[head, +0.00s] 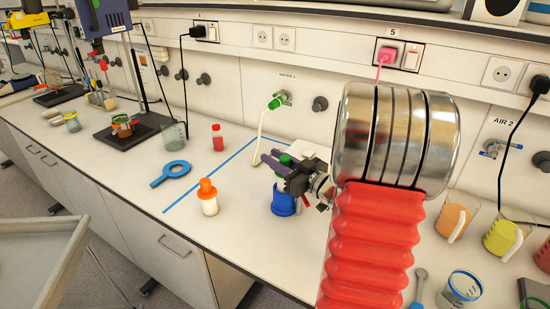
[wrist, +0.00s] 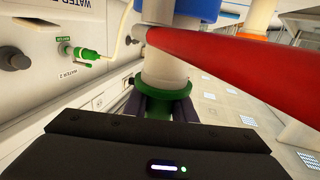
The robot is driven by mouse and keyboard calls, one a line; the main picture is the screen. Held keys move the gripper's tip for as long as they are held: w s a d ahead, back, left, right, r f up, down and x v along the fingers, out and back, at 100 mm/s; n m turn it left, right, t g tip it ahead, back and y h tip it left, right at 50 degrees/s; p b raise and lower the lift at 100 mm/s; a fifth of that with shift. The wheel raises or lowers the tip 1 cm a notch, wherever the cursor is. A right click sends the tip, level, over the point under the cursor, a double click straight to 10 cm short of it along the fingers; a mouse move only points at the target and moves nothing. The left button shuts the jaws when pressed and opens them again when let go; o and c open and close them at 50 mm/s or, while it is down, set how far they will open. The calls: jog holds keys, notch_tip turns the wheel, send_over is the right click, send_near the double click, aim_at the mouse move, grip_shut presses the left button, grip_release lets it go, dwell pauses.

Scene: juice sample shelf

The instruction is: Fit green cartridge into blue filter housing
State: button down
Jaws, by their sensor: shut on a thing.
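My gripper (head: 274,164) is shut on the green cartridge (head: 285,160), with its dark purple fingers on either side. In the wrist view the cartridge shows a green collar (wrist: 168,97) and a pale body (wrist: 164,68), with the fingers close against the collar. The blue filter housing (head: 283,204) stands on the bench directly below my gripper in the head view. A bit of blue, likely the housing (wrist: 194,9), shows at the top edge of the wrist view, beside the pale body. The cartridge's lower end is hidden in the head view, so I cannot tell whether it is inside the housing.
An orange-capped bottle (head: 208,197) stands left of the housing. A white hose (head: 260,135) hangs from the wall valve behind. Several beakers, one orange (head: 456,218), stand at right. A red bar crosses the wrist view.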

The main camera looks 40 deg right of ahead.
jog(key=shift+f, duration=2.05)
dwell(1.4)
jog(key=shift+r, duration=0.2)
jog(key=shift+r, duration=1.85)
jog(key=shift+r, duration=1.25)
jog(key=shift+f, duration=1.05)
